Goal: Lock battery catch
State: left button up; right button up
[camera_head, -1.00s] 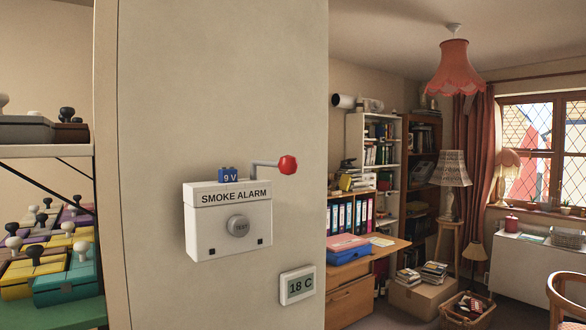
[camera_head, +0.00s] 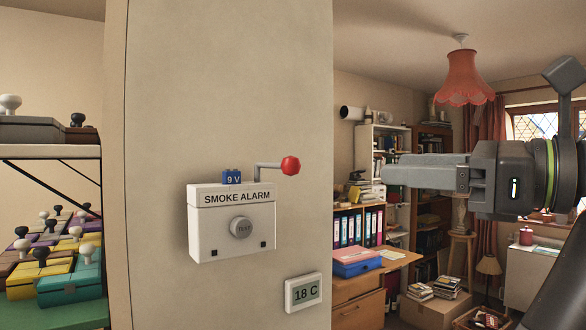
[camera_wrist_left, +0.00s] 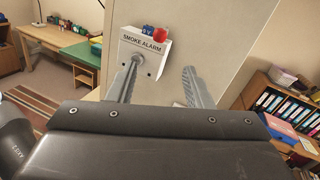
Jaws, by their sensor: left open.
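The white smoke alarm (camera_head: 215,240) is fixed to a pale pillar, with a round grey TEST button (camera_head: 241,228) on its front. A blue 9 V battery (camera_head: 232,177) shows above its top edge. A bent grey lever with a red ball knob (camera_head: 290,166) rises at its top right, the knob pointing right. My left gripper (camera_head: 388,172) is to the right of the knob, apart from it and empty. In the left wrist view its two fingers (camera_wrist_left: 160,68) are spread open, with the alarm (camera_wrist_left: 142,48) beyond them. My right gripper is not in view.
An 18 C display (camera_head: 303,292) is on the pillar, below right of the alarm. A shelf (camera_head: 50,152) with stamp-like boxes stands at the left. A desk and bookshelves stand behind at the right. The space between gripper and knob is clear.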

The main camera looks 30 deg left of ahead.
aim_at(299, 166)
pick_arm(q)
jog(key=a+p, duration=0.1)
jog(key=a, duration=0.4)
jog(key=w+a+p, duration=0.1)
jog(key=a+p, duration=0.1)
jog(key=a, duration=0.4)
jog(key=a+p, duration=0.1)
jog(key=a, duration=0.5)
jog(key=shift+w+a, duration=0.15)
jog(key=shift+a, duration=0.1)
jog(key=shift+d, duration=0.1)
grip_shut()
